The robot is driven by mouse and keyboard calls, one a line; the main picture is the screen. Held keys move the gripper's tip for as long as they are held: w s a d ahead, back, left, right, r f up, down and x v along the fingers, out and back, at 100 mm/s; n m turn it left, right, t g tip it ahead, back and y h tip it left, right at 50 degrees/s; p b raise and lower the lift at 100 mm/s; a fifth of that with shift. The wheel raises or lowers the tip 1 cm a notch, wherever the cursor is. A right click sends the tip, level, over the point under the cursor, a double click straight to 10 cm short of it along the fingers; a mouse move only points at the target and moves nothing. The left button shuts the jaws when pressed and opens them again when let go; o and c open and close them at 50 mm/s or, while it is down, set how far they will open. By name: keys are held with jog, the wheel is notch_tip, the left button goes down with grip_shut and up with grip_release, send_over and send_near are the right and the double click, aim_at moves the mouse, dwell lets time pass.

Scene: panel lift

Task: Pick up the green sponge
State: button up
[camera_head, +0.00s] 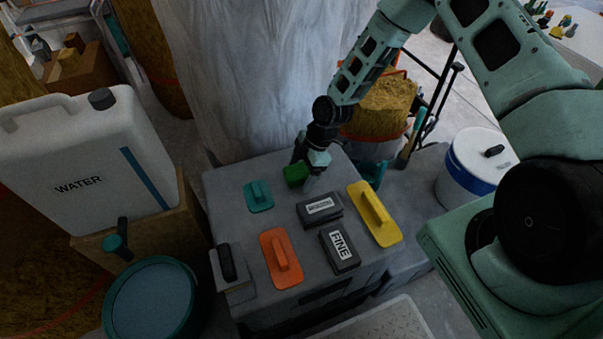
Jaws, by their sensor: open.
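The small green sponge (295,176) lies near the back of the grey box top, behind the dark blocks. My gripper (308,172) is open and points down at the sponge's right side. One finger seems to be beside or over the sponge; I cannot tell whether it touches. My wrist and the gripper's body rise behind and above it. The sponge's far right edge is partly hidden by the finger.
On the grey box (225,190) are a teal float (258,196), an orange float (280,257), a yellow float (376,214) and two labelled dark blocks (338,250). A WATER can (80,155) stands left. A white bucket (475,168) stands right.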

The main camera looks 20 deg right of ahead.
aim_at(301, 169)
jog(key=c, duration=1.1)
jog(key=shift+o, duration=0.2)
notch_tip(301, 169, up, 10)
jog(key=shift+r+p, duration=0.25)
jog(key=shift+p, duration=0.15)
jog(key=shift+o, duration=0.5)
